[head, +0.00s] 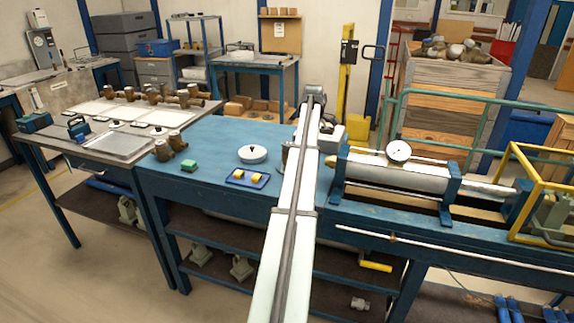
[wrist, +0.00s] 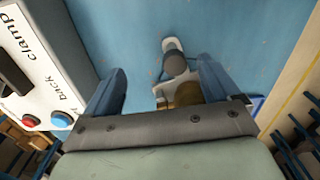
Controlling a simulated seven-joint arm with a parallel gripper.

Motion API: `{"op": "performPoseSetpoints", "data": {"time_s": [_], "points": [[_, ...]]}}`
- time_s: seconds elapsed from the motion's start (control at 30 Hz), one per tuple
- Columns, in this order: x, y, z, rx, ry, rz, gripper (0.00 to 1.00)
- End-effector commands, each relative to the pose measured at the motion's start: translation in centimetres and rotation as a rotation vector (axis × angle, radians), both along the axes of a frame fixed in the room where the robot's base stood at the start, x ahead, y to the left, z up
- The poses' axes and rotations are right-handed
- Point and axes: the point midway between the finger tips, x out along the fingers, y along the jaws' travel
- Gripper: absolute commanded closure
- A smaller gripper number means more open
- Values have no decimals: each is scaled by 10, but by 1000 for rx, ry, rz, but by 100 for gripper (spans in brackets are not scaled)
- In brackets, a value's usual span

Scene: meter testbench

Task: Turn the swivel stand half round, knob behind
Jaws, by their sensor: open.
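In the wrist view a small stand shows below my gripper (wrist: 158,78). It has a pale grey arm with a dark round knob (wrist: 175,63) toward the top of the picture, and a brass-coloured round part (wrist: 188,94) nearer my palm. I take this to be the swivel stand (wrist: 170,45). My two blue fingers are wide apart, one on each side of it, with nothing gripped. The right finger and palm hide part of the stand. Contact cannot be told. In the head view my arm covers most of this spot.
A white control box (wrist: 35,70) with "clamp" and "back" buttons stands close left in the wrist view. A gauge cylinder (head: 395,175) lies right.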

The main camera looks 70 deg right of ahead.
Motion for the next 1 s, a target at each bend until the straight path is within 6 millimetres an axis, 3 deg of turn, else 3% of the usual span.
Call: {"op": "performPoseSetpoints", "data": {"time_s": [0.37,1.0], "points": [[0,0,3,0,0,0,11],[0,-1,42,0,0,0,11]]}}
